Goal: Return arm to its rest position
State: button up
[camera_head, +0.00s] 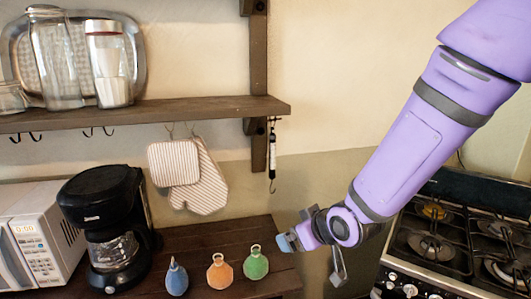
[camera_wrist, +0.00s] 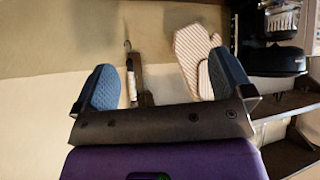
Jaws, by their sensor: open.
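My purple arm (camera_head: 405,150) reaches in from the upper right and angles down to the left, in front of the wall and the stove's left edge. My gripper (camera_head: 312,256) is at its lower end, just right of the small wooden counter's right end. In the wrist view my gripper (camera_wrist: 168,80) shows two blue-padded fingers spread wide apart. Nothing is between them; the wall, a striped mitt and a hanging tool show behind.
The wooden counter (camera_head: 205,240) holds blue (camera_head: 176,278), orange (camera_head: 219,272) and green (camera_head: 255,264) flasks, and a black coffee maker (camera_head: 108,225). A microwave (camera_head: 38,235) is left, a gas stove (camera_head: 450,245) right. A shelf (camera_head: 150,112) runs above; striped mitts (camera_head: 175,165) hang below it.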

jog(key=s+d+r+m+h, duration=0.2)
jog(key=d+r, duration=0.6)
jog(key=d, duration=0.1)
jog(key=s+d+r+m+g+h, duration=0.1)
jog(key=s+d+r, duration=0.2)
jog(key=s, duration=0.3)
jog(key=s+d+r+m+g+h, duration=0.1)
jog(key=s+d+r+m, duration=0.1)
jog(key=s+d+r, duration=0.2)
jog(key=s+d+r+m+g+h, duration=0.1)
jog(key=s+d+r, duration=0.3)
jog(key=s, duration=0.5)
jog(key=shift+d+m, duration=0.6)
jog(key=shift+d, duration=0.45)
